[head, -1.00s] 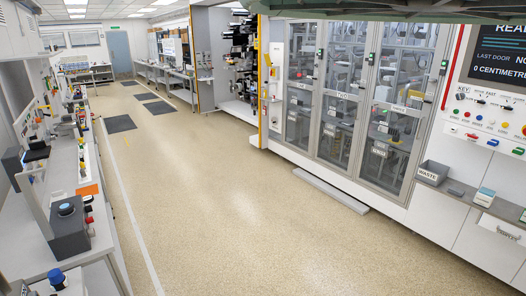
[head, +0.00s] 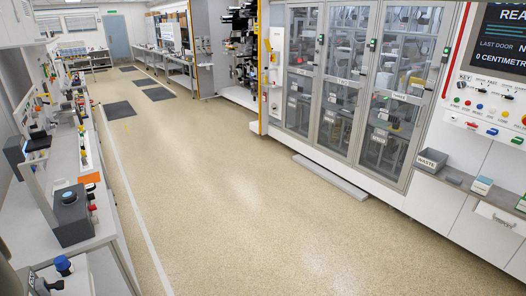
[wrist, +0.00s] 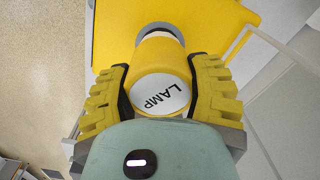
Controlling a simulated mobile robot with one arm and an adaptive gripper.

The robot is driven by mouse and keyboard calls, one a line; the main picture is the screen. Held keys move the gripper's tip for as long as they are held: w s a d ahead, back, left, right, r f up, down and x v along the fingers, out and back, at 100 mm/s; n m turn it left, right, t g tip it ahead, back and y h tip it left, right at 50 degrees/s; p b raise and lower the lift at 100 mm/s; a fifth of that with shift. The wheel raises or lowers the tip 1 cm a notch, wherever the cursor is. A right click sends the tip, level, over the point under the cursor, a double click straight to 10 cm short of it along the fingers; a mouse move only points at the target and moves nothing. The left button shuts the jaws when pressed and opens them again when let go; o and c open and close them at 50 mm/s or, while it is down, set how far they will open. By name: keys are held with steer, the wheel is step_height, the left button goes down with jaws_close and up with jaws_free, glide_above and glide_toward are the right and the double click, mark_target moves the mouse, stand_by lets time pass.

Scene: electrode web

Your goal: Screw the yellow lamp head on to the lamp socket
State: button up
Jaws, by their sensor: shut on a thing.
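In the wrist view the yellow lamp head (wrist: 162,62) is a round yellow body with a white end disc printed "LAMP". My gripper (wrist: 163,80) is shut on it, with a ribbed yellow finger on its left and right sides. Beyond the lamp head is a pale ring (wrist: 158,28) against a large yellow surface (wrist: 222,22). This ring may be the lamp socket. I cannot tell whether the lamp head touches it or is threaded on. My gripper and the lamp head do not show in the head view.
Left workbench (head: 108,226) holds small tools, a dark box (head: 73,217) and a blue-capped item (head: 63,265). Glass-doored cabinets (head: 345,85) line the right, with a low step (head: 330,177) before them. The floor (head: 220,190) between is clear.

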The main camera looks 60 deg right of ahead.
steer(key=o, duration=1)
steer(key=shift+r, duration=0.15)
steer(key=shift+r, duration=1.2)
steer(key=shift+w+r, duration=0.1)
steer(key=shift+r, duration=0.55)
steer(key=shift+d+r, duration=0.1)
steer(key=shift+r, duration=0.2)
step_height(320, 180, up, 5)
steer(key=shift+d+r, duration=0.1)
steer(key=shift+r, duration=1.1)
